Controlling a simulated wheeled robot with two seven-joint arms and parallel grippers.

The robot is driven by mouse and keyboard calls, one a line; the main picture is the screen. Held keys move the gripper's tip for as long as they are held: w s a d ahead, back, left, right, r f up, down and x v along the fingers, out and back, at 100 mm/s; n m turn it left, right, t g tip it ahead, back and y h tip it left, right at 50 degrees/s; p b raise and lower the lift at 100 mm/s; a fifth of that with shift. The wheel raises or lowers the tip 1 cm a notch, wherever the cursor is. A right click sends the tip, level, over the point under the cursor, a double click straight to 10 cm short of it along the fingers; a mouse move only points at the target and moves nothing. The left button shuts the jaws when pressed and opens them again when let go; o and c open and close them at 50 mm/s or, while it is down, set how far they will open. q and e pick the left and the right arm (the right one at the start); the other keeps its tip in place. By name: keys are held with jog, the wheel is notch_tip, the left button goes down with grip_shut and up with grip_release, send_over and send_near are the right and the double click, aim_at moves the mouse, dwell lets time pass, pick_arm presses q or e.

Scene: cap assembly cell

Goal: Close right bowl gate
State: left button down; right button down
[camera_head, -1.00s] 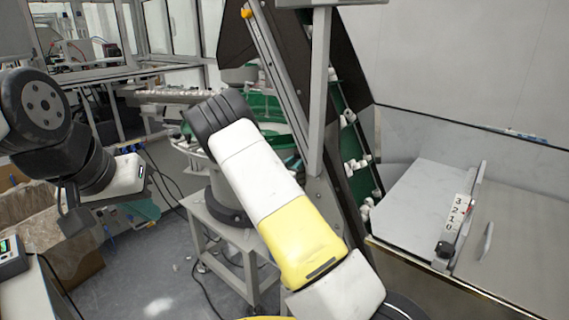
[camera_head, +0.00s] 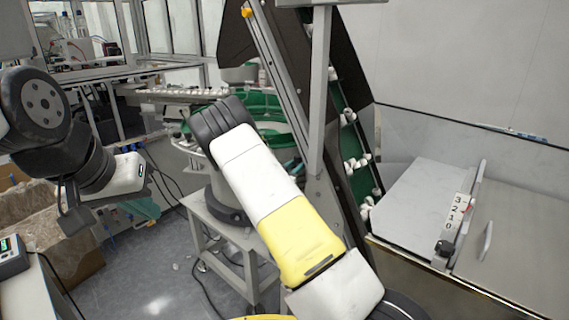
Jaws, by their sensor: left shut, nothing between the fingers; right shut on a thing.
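A grey gate plate with a numbered scale strip (camera_head: 455,217) and a black knob (camera_head: 444,248) stands on the metal hopper at the right. I cannot tell for sure that it is the right bowl gate, or how far it is open. A green feeder bowl (camera_head: 262,106) is behind my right arm and partly hidden by it. My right arm, white and yellow, crosses the middle; its gripper is hidden or out of the picture. My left gripper (camera_head: 75,217) is shut and empty, hanging at the left, well away from the hopper and bowl.
A sloped green conveyor (camera_head: 355,150) carrying white caps rises behind a grey post (camera_head: 319,95). A grey stand (camera_head: 222,228) is under the bowl. A cardboard box (camera_head: 75,255) lies at the lower left. The floor between is partly open, with cables.

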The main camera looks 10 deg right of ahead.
jog(key=shift+f, duration=0.3)
jog(key=c, duration=1.1)
grip_release()
jog(key=shift+r, duration=0.1)
jog(key=v, duration=0.8)
